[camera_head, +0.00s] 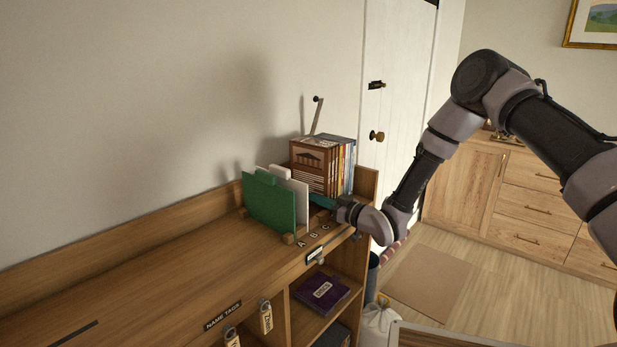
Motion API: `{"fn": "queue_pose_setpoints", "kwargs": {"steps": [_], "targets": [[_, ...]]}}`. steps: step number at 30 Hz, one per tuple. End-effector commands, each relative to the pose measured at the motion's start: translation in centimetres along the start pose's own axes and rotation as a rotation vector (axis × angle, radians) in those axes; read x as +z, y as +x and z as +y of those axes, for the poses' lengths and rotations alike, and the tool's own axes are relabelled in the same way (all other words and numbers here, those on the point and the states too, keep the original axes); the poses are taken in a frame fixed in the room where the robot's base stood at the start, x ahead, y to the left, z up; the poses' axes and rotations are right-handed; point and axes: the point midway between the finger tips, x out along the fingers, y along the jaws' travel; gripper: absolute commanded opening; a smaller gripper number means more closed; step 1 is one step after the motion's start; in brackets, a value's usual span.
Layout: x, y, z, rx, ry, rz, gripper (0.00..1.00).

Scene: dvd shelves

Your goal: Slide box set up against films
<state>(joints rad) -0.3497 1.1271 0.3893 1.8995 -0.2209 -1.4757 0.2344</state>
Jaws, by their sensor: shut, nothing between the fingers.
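A brown box set (308,163) with a pale building picture on its face stands upright on the shelf top. The films (348,162), a row of thin cases with coloured spines, stand upright directly to its right and behind. I cannot tell whether the box set touches them. My gripper (319,200) is shut and empty, low in front of the box set, reaching in from the right. It hides part of the box set's lower edge, and contact between them is unclear.
A green divider (269,207) and a white divider (296,197) stand close to the left of my gripper. Letter labels (314,236) mark the front edge. A purple box (322,289) lies in the compartment below. The shelf top further left is clear.

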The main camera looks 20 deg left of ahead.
Motion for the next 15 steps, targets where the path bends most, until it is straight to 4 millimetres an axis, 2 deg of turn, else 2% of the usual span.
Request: {"fn": "queue_pose_setpoints", "kwargs": {"steps": [11,15], "targets": [[0.0,-0.1,-1.0,0.001,0.001,0.0,0.0],[0.1,-1.2,-1.0,0.001,0.002,-0.002,0.0]]}}
